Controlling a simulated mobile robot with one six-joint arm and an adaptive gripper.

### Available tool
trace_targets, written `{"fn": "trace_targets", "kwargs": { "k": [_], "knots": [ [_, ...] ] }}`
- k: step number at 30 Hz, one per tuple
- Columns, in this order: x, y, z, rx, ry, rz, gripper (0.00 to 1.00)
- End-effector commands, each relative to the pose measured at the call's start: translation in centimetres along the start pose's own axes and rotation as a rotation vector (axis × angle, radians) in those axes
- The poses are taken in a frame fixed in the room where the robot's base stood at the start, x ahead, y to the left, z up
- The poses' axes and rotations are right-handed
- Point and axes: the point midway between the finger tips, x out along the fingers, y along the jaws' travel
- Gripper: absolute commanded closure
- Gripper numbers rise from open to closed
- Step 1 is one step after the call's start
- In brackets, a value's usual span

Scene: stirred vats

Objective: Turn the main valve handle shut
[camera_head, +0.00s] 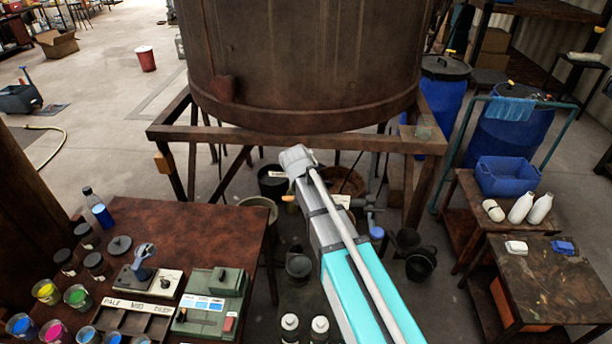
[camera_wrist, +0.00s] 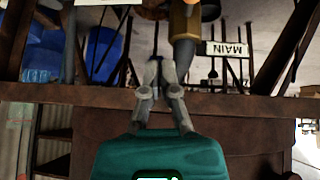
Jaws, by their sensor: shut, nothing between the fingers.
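In the wrist view, which is upside down, a white label reading MAIN (camera_wrist: 229,48) hangs beside a brass fitting (camera_wrist: 184,20) with a dark grey pipe-like piece (camera_wrist: 184,52). I cannot tell which part is the main valve handle. My gripper (camera_wrist: 157,68) is shut and empty. Its fingertips appear beside the grey piece, with no clear contact visible. In the head view my arm reaches under the large brown vat (camera_head: 300,60), and the gripper is hidden. Grey pipework (camera_head: 368,204) shows to the right of the arm.
A brown wooden frame (camera_head: 290,138) carries the vat and crosses close behind my gripper in the wrist view. Buckets (camera_head: 299,268) stand on the floor below. A table (camera_head: 205,232) with paint jars is at left. Small tables with bottles (camera_head: 521,207) and blue barrels (camera_head: 505,135) are at right.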

Motion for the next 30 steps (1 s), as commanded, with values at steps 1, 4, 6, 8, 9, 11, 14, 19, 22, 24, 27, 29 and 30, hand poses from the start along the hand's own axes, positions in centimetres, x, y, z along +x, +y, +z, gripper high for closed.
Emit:
{"fn": "trace_targets", "kwargs": {
  "k": [1, 4, 6, 8, 9, 11, 14, 19, 22, 24, 27, 29, 30],
  "knots": [
    [-0.9, 0.1, -0.1, -0.001, 0.0, 0.0, 1.0],
    [-1.7, 0.1, -0.1, -0.001, 0.0, 0.0, 1.0],
    [-2.1, 0.1, -0.1, -0.001, 0.0, 0.0, 1.0],
    [-2.4, 0.1, -0.1, 0.0, 0.0, 0.0, 1.0],
    [-2.6, 0.1, -0.1, 0.0, 0.0, 0.001, 1.0],
    [-2.7, 0.1, -0.1, 0.0, 0.0, 0.001, 1.0],
    [-2.9, 0.2, 0.0, 0.0, 0.0, 0.001, 1.0],
    [-2.8, 0.2, 0.0, 0.001, 0.0, 0.001, 1.0],
    [-2.8, 0.2, 0.0, 0.001, 0.0, 0.001, 1.0],
    [-2.8, 0.2, 0.0, 0.001, 0.0, 0.001, 0.94],
    [-2.8, 0.5, 0.2, 0.001, -0.004, 0.002, 0.76],
    [-2.8, 0.9, 0.5, 0.002, -0.013, 0.004, 0.65],
    [-2.8, 1.4, 0.8, 0.002, -0.022, 0.006, 0.57]
  ]
}}
